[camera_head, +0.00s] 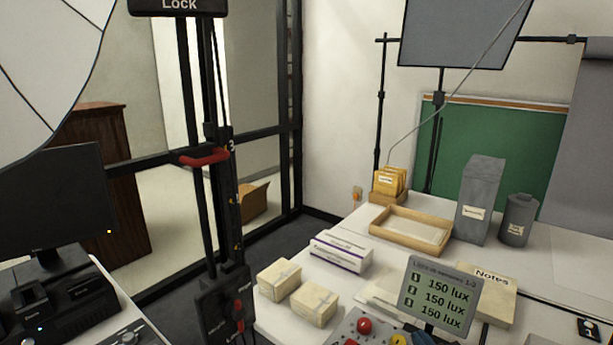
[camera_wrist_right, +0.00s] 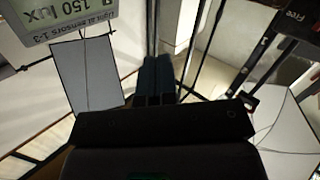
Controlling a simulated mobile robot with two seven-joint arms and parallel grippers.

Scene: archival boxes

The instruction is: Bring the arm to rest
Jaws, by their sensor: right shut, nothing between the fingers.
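My right gripper (camera_wrist_right: 158,62) shows in the right wrist view. Its two dark fingers lie side by side, shut with nothing between them. It points up the picture, towards the dark frame posts and glass. My left gripper is not in view.
The white table holds two cream boxes (camera_head: 315,303), a white box (camera_head: 341,251), a wooden tray (camera_head: 411,232), a grey box (camera_head: 481,200), a grey canister (camera_head: 518,220) and a lux display (camera_head: 439,296). A black post with a red handle (camera_head: 203,157) stands left of it.

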